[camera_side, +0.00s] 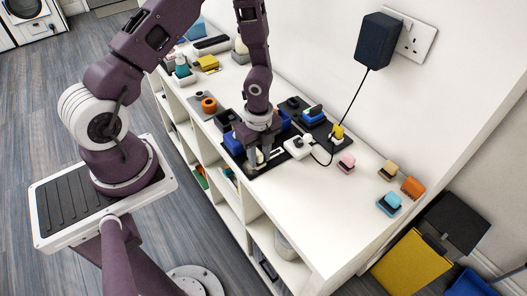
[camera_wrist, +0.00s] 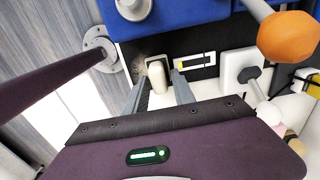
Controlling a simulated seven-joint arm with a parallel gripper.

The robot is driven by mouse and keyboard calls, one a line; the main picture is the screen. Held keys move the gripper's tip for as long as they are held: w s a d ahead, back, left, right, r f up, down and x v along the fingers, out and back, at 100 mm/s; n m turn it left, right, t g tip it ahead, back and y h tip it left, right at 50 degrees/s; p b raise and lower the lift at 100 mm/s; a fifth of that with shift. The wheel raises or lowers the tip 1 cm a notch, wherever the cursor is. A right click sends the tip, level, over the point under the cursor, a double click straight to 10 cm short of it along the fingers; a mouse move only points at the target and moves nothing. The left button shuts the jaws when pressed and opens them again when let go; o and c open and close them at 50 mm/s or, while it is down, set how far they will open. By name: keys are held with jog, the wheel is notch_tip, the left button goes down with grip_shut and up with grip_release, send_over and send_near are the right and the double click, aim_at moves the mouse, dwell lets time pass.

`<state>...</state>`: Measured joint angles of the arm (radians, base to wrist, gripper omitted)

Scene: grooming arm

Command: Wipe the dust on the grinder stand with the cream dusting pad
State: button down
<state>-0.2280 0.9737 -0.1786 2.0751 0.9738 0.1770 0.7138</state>
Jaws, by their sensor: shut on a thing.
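The cream dusting pad (camera_wrist: 157,76) is held between the two fingers of my gripper (camera_wrist: 160,86) in the wrist view. The gripper is shut on it. The pad is over the near edge of the black grinder stand (camera_wrist: 200,58); whether it touches the stand I cannot tell. A speckled brownish patch of dust (camera_wrist: 140,71) shows on the stand just left of the pad. Blue grinder parts (camera_wrist: 180,18) rise behind it. In the side view my gripper (camera_side: 257,160) points down at the stand's front edge, and the pad is mostly hidden by the fingers.

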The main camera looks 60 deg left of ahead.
jog(key=shift+s, duration=2.4)
jog(key=shift+w+r, duration=0.15)
jog(key=shift+w, duration=3.55)
notch_tip(320, 180, up, 8)
jog(key=shift+s, duration=0.1)
